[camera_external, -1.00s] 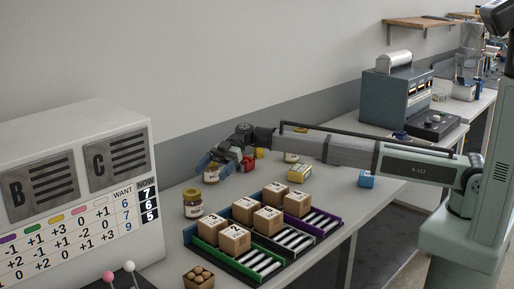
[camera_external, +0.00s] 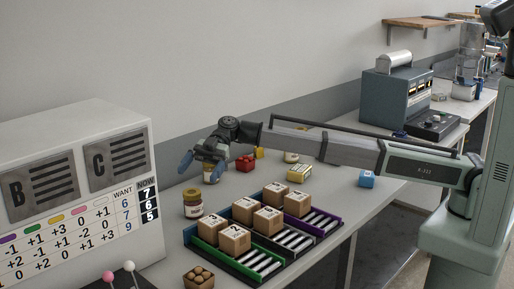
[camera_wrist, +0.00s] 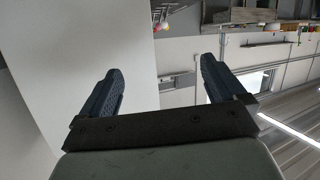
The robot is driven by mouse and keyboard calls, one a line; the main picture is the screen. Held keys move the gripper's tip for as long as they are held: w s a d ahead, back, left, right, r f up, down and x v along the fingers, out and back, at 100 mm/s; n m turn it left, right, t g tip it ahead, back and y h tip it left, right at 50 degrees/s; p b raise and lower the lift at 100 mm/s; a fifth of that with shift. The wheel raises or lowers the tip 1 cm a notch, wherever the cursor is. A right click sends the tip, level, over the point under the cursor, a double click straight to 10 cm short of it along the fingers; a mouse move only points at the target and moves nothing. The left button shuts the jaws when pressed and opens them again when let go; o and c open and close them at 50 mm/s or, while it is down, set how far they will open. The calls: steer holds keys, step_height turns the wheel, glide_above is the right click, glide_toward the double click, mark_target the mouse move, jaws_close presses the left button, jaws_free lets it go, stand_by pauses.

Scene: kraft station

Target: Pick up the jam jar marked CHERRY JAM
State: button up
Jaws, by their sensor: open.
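A jar with a tan lid and pale label (camera_external: 193,204) stands left of the tray of boxes. A second jar (camera_external: 208,177) stands behind it, partly hidden by my gripper (camera_external: 200,168). The writing on both labels is too small to read, so I cannot tell which is CHERRY JAM. My gripper is open and empty, above and in front of the second jar in the external view. In the wrist view my gripper (camera_wrist: 160,72) has both fingers spread with nothing between them, and no jar shows there.
A coloured-lane rack (camera_external: 310,236) holds several cardboard boxes (camera_external: 235,238). Red (camera_external: 246,163), yellow (camera_external: 299,173) and blue (camera_external: 366,179) items and another jar (camera_external: 291,157) stand further back. A crate of round items (camera_external: 198,279) and a score panel (camera_external: 75,190) are at the left.

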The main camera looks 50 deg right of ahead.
steer(key=s+a+r+n+h, duration=0.2)
steer(key=a+r, duration=0.1)
steer(key=a, duration=0.3)
steer(key=m+t+h, duration=0.5)
steer(key=m+h, duration=0.7)
glide_above(192, 202)
steer(key=w+d, duration=0.2)
step_height(192, 202, down, 3)
steer(key=shift+a+f+m, duration=0.1)
steer(key=shift+f+m, duration=0.25)
steer(key=shift+m, duration=0.05)
step_height(192, 202, down, 13)
steer(key=shift+f, duration=0.15)
steer(key=c, duration=1.5)
